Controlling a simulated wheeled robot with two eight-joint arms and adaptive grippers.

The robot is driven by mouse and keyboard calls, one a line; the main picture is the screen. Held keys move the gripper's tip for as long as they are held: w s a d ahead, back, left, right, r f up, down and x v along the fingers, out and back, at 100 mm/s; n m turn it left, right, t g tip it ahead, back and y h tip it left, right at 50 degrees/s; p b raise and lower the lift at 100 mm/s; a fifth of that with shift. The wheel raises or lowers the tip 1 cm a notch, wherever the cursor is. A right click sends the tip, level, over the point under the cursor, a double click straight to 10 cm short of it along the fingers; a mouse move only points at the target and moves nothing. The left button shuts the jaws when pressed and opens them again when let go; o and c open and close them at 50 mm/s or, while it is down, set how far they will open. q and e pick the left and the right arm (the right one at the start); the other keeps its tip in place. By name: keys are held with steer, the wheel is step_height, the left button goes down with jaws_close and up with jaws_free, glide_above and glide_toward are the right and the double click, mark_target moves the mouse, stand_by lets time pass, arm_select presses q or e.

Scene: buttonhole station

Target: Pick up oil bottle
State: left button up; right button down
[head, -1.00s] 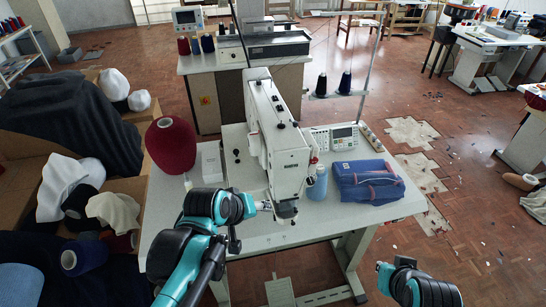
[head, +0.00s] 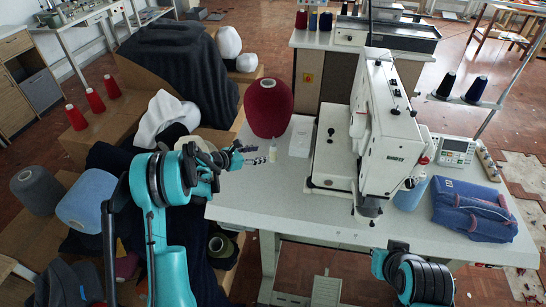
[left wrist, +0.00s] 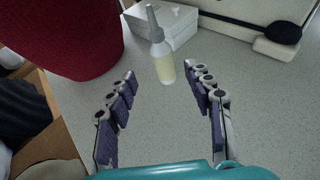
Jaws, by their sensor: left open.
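My left gripper (head: 252,155) is open and empty at the table's left edge. In the left wrist view its fingers (left wrist: 160,76) spread to either side of the line to the bottle, with a gap before it. My right gripper is out of view; only part of my right arm shows.
The large red yarn cone (head: 268,105) stands close behind the bottle, at left in the wrist view. White boxes (left wrist: 172,25) stand just behind the bottle. The sewing machine (head: 385,125) is further right. The table (head: 290,205) is clear in front of the bottle.

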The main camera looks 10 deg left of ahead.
mark_target(273, 150)
arm_select(q)
steer(key=shift+w+d+f, duration=0.2)
steer(key=shift+w+f, duration=0.1)
steer(key=shift+f, duration=0.05)
steer(key=shift+b+x, duration=0.4)
steer(key=shift+x, duration=0.6)
steer(key=x, duration=0.1)
steer(key=b+x, duration=0.1)
steer(key=x, duration=0.1)
steer(key=r+b+x, duration=0.1)
steer(key=x, duration=0.1)
steer(key=shift+d, duration=0.4)
steer(key=shift+c, duration=0.9)
jaws_close()
